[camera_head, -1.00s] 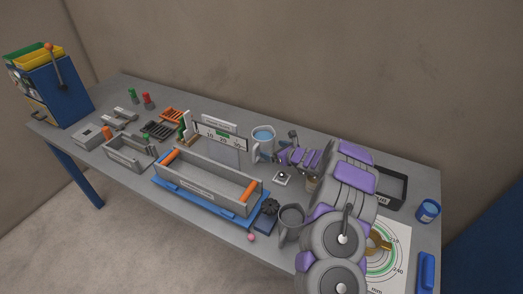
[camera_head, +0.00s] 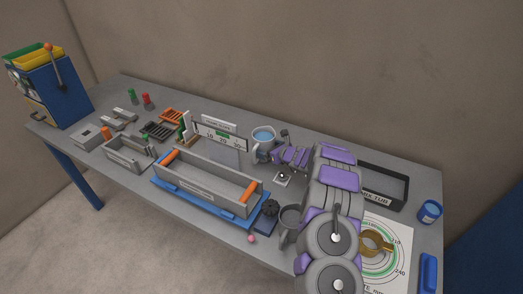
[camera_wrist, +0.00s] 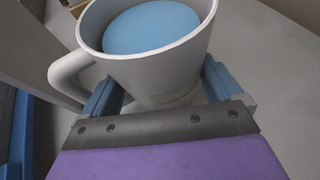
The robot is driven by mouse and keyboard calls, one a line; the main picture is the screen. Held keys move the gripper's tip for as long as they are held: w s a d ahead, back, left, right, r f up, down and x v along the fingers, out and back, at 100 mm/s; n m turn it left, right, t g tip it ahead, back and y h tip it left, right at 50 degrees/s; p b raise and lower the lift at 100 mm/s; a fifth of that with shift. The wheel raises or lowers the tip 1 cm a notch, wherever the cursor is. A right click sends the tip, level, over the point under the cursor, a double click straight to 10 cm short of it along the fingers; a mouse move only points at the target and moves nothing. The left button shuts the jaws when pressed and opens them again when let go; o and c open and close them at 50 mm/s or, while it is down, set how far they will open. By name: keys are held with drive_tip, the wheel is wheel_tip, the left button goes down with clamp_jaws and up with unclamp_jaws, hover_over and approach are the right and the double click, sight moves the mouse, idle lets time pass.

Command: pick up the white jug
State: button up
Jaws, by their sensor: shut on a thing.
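The white jug (camera_head: 263,139) stands upright toward the back of the table in the head view, with blue contents visible inside it. In the wrist view the jug (camera_wrist: 150,75) fills the upper middle, its handle to the left. My gripper (camera_wrist: 162,98) has a blue finger on each side of the jug's lower body and is shut on it. I cannot tell whether the jug's base touches the table.
A long grey trough with orange ends (camera_head: 205,183) sits on a blue base left of my arm. A grey cup (camera_head: 289,216) stands beside my arm. A black tub (camera_head: 385,182), a brass ring (camera_head: 375,243) and a blue-capped jar (camera_head: 429,211) are to the right.

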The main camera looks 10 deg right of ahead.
sight(269, 130)
drive_tip(key=shift+c, duration=1.1)
wheel_tip(269, 130, up, 10)
drive_tip(key=shift+p, duration=1.1)
